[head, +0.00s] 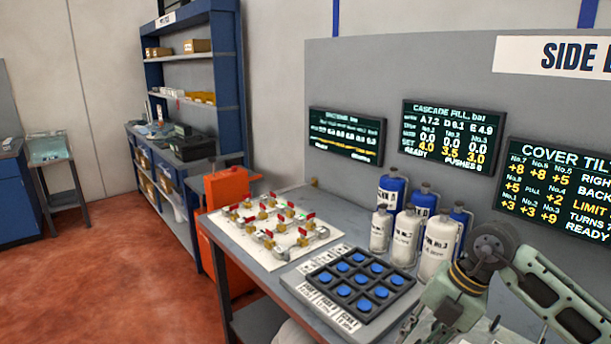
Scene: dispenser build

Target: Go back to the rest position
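My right arm (540,285) comes in from the lower right and bends over the front of the bench. Below a yellow and black band, its end part points down and left, at the right side of the button pad. My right gripper (428,318) is partly cut off by the bottom edge, so I cannot tell how its fingers stand. I see nothing held in the visible part. My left gripper is not in view.
The grey bench (250,255) holds a white valve board (270,255), a blue button pad (362,283) and several white and blue bottles (405,238). Display screens (347,137) hang behind. An orange cabinet (228,190) and blue shelving (192,75) stand left. Red floor (90,275) is clear.

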